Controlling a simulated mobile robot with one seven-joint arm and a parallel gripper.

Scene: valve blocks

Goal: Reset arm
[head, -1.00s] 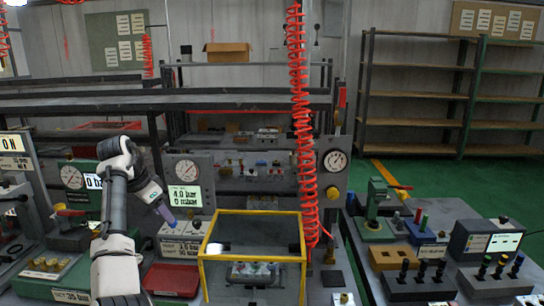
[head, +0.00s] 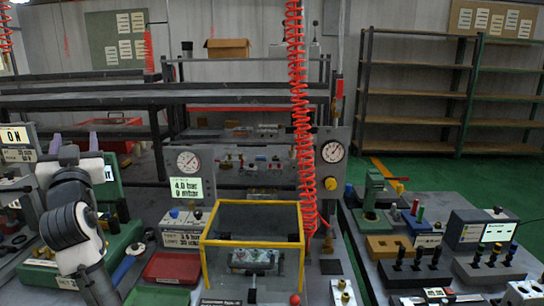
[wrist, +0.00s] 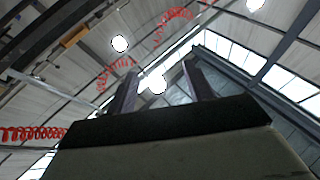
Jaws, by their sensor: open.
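My arm (head: 72,225) is folded up at the left of the head view. My gripper (head: 75,141) points upward there, with its two pale purple fingers standing apart above the wrist. In the wrist view my gripper (wrist: 160,82) is open, with nothing between its two fingers. The ceiling, bright lamps and red coiled hoses lie beyond the fingers. The gripper touches nothing that I can see.
A yellow-framed clear box (head: 252,222) stands on the bench right of my arm. A red tray (head: 172,267) lies between them. A red coiled hose (head: 301,120) hangs at the centre. Dial gauges (head: 188,161) stand behind.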

